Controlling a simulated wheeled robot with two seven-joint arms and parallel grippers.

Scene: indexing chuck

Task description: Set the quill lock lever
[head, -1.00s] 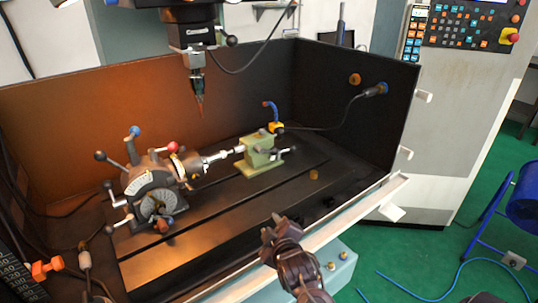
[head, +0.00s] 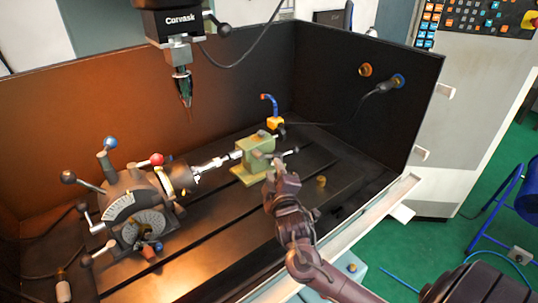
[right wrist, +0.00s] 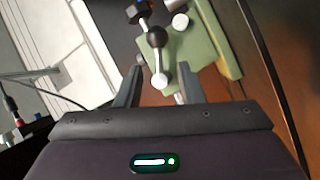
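The green tailstock (head: 255,158) stands on the machine table, to the right of the indexing head. A small metal lever with a round knob (head: 289,153) sticks out from its right side. In the right wrist view this lever (right wrist: 152,52) crosses the green tailstock (right wrist: 183,48), and its ball end lies between the finger lines. My right gripper (head: 281,167) is just in front of the tailstock, at the near side of the lever. Its two fingers (right wrist: 164,68) are spread apart, with no visible contact on the lever. My left gripper is out of view.
The indexing head (head: 135,195) with several ball-ended handles stands at the left. A pointed tool (head: 184,88) hangs from the spindle above. A blue coolant nozzle (head: 270,103) is behind the tailstock. The white-edged enclosure rim (head: 370,205) runs under my right arm.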

